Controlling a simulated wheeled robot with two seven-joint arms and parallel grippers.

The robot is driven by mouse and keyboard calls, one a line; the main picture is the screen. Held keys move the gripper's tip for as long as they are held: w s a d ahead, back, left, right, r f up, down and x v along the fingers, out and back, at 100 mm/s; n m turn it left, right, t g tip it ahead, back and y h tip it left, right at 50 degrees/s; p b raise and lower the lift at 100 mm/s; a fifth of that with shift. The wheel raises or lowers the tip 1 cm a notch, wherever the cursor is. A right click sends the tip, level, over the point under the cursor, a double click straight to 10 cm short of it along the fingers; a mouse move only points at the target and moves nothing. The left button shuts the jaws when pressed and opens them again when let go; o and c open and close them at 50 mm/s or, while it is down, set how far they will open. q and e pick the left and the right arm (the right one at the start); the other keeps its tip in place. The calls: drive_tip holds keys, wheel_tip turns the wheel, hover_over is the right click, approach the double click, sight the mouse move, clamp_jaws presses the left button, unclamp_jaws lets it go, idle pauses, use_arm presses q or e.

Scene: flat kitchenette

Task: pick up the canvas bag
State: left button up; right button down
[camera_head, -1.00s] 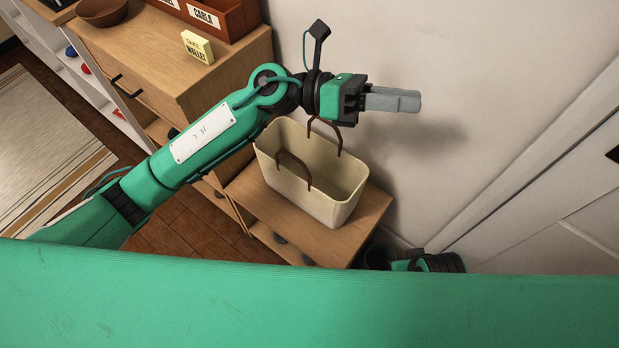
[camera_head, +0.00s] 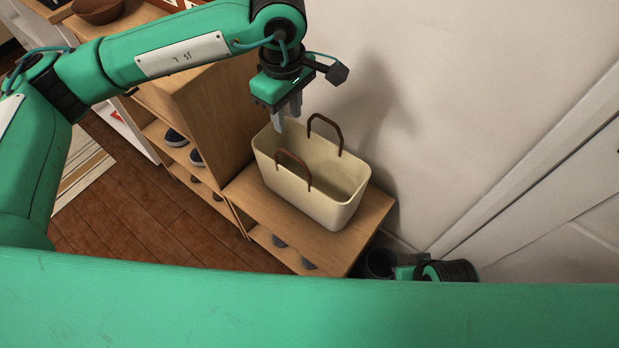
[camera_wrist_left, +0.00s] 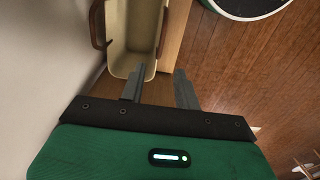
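The cream canvas bag (camera_head: 330,205) stands upright and open-topped on a low wooden bench. Its two brown handles stand up from the long rims, the far handle (camera_head: 326,130) by the wall and the near handle (camera_head: 292,168). My left gripper (camera_head: 288,113) points down above the bag's far left end, with nothing between its fingers. In the left wrist view the fingers (camera_wrist_left: 158,80) are apart, and the bag (camera_wrist_left: 128,62) lies beyond them, upper left. My right gripper does not show.
The low bench (camera_head: 372,222) adjoins a taller wooden cabinet (camera_head: 215,120) on the left, with shoes on shelves below. A plain wall (camera_head: 450,110) rises close behind the bag. A brown bowl (camera_head: 98,10) sits at the top left. Wooden floor (camera_head: 135,200) lies open at left.

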sight(291, 154)
use_arm(q)
wheel_tip(291, 154, down, 14)
drive_tip(key=shift+s+d+r, duration=0.1)
drive_tip(key=shift+s+r, duration=0.05)
drive_tip(key=shift+r, duration=0.1)
idle(0.3)
drive_tip(key=shift+c, duration=0.4)
clamp_jaws()
drive_tip(key=shift+r, duration=0.1)
idle(0.9)
